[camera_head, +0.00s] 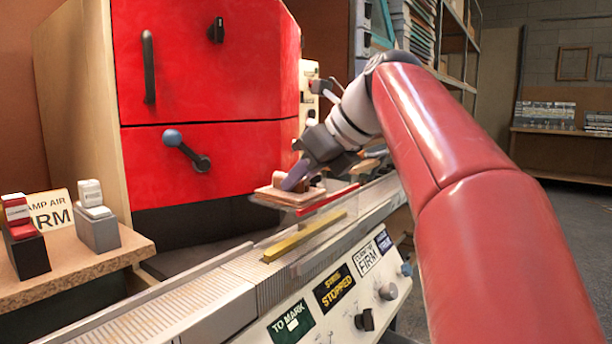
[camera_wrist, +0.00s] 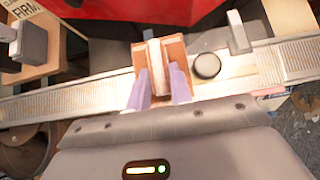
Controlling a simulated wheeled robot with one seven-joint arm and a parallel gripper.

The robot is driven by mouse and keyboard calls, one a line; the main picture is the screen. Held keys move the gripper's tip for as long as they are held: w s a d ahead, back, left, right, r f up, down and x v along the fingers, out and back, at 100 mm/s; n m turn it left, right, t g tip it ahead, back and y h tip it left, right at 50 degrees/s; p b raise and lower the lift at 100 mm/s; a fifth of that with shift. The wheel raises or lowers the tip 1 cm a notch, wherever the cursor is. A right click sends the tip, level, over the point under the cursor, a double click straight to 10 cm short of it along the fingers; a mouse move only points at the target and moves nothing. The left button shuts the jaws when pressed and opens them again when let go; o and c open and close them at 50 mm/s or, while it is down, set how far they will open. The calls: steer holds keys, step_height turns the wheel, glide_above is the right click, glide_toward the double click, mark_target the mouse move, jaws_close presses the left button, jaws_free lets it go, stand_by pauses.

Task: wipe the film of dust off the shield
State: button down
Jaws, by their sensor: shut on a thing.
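My gripper (camera_head: 298,178) is over the metal fence, shut on the upright grip of a brown wiping block (camera_head: 272,191). In the wrist view, the two purple fingertips (camera_wrist: 160,90) stand either side of the block's pale middle part, and the brown block (camera_wrist: 142,58) shows around it. A clear, see-through sheet that looks like the shield (camera_head: 322,232) shows faintly below the block, above a yellow bar. A red strip lies along an edge beside the block. I cannot make out the dust, or whether the block touches the sheet.
The long metal fence (camera_head: 170,318) runs diagonally, with a yellow bar (camera_head: 300,238) on it and a labelled panel with knobs (camera_head: 350,300) in front. A red cabinet (camera_head: 215,75) stands close behind. Two small blocks sit on a wooden shelf (camera_head: 80,263) at left. A black disc (camera_wrist: 206,66) lies beside the block.

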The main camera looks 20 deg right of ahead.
steer(key=shift+w+a+f, duration=0.2)
steer(key=shift+w+a, duration=0.3)
steer(key=shift+w, duration=0.15)
steer(key=shift+s+d, duration=0.1)
steer(key=shift+r, duration=2.6)
steer(key=shift+d, duration=0.1)
